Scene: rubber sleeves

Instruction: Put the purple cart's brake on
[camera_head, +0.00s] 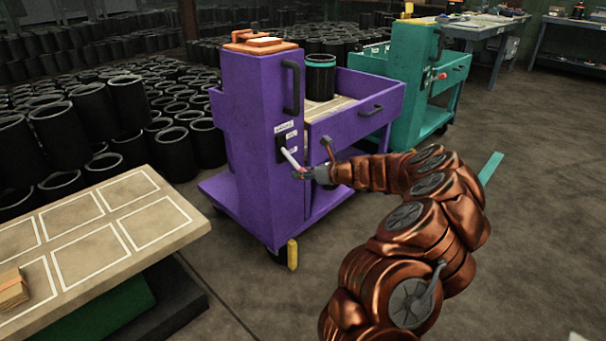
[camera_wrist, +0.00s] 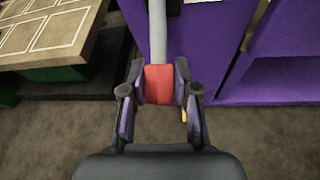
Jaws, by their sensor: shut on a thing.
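The purple cart (camera_head: 245,130) stands in the middle of the head view, with a black handle on its upright and a labelled plate on its side. A pale brake lever (camera_head: 290,158) juts down and outward from that plate. In the wrist view the grey lever (camera_wrist: 157,35) ends in a red grip (camera_wrist: 158,84). My gripper (camera_head: 308,173) is at the lever's end. In the wrist view my gripper (camera_wrist: 158,88) has its two fingers on either side of the red grip, shut on it. The label text is too small to read.
A teal cart (camera_head: 412,85) stands behind at the right. A table with white outlined squares (camera_head: 130,187) is at the lower left. Black rubber sleeves (camera_head: 65,130) crowd the left and back. A black sleeve with a teal band (camera_head: 320,75) stands on the purple cart.

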